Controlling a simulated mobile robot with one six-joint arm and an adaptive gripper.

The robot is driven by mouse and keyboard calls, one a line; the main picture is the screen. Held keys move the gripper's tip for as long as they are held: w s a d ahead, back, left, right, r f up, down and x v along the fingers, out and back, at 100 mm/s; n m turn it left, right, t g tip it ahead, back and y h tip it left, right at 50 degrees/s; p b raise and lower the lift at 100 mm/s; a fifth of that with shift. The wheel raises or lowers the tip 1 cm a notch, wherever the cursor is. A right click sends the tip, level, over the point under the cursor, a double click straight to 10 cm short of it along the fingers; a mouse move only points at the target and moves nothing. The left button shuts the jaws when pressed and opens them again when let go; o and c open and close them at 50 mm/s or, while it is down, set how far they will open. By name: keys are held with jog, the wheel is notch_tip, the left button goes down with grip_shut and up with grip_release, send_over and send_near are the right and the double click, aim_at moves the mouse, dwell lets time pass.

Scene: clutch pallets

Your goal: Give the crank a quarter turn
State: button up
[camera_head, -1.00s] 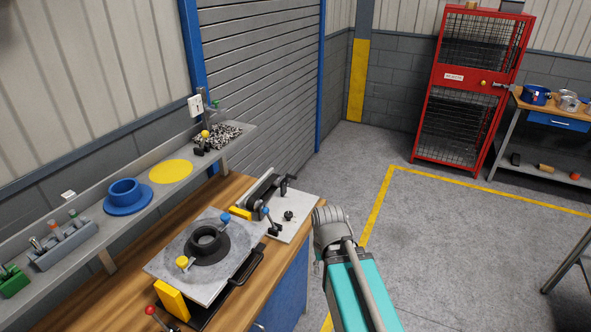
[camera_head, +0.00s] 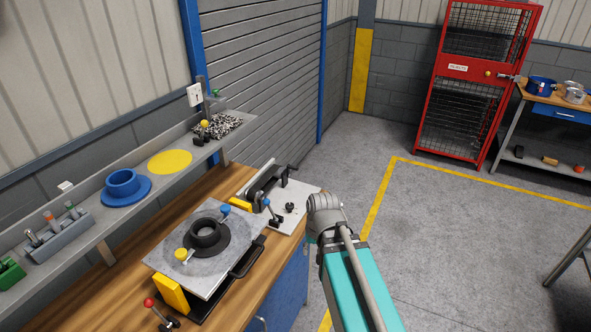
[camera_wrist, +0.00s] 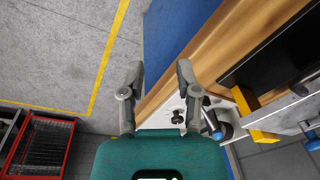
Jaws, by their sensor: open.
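The pale plate (camera_head: 296,222) on the bench carries a dark clamp-like device (camera_head: 266,182), a small lever with a blue knob (camera_head: 266,202) and a black star-shaped knob (camera_head: 290,207). I cannot tell for sure which part is the crank. A red-knobbed lever (camera_head: 148,302) stands near the front of the bench. My gripper (camera_wrist: 159,68) is open and empty in the wrist view, above the bench's edge. The black knob (camera_wrist: 178,117) and the blue-knobbed lever (camera_wrist: 217,134) show below and right of its fingers. In the head view my arm ends just right of the plate, its fingers unclear.
A grey plate (camera_head: 160,257) with a black ring (camera_head: 205,234) and clamps lies on the wooden bench (camera_head: 115,300). A shelf (camera_head: 140,203) with a blue flange (camera_head: 123,184) runs behind. A red mesh cabinet (camera_head: 468,85) stands far off. The floor right of the bench is clear.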

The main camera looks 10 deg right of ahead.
jog(key=w+a+m+t+y+b, duration=0.1)
jog(key=w+m+t+b, duration=0.1)
jog(key=w, duration=0.4)
jog(key=w+a+f+m+t+y+b, duration=0.1)
jog(key=w+m+t+b, duration=0.1)
jog(key=w, duration=0.4)
jog(key=w+a+f+m+t+y+b, duration=0.1)
jog(key=w+m+t+y+b, duration=0.1)
jog(key=w+t+b, duration=0.1)
jog(key=shift+w+a+m+t+b, duration=0.15)
jog(key=shift+w+t+b, duration=0.1)
jog(key=shift+w, duration=0.45)
jog(key=shift+w+a+m+t+b, duration=0.15)
jog(key=shift+w+b, duration=0.1)
jog(key=shift+w, duration=0.45)
jog(key=w+d+r+m+t+h+b, duration=0.2)
jog(key=w+d+m+t+b, duration=0.4)
jog(key=w+m, duration=0.4)
jog(key=shift+w+d+r+m+t, duration=0.3)
jog(key=shift+w+d+r+t, duration=0.2)
jog(key=shift+w+r+t, duration=0.15)
jog(key=shift+f, duration=0.1)
jog(key=b+x, duration=0.2)
jog(key=x, duration=1.1)
jog(key=shift+w, duration=0.35)
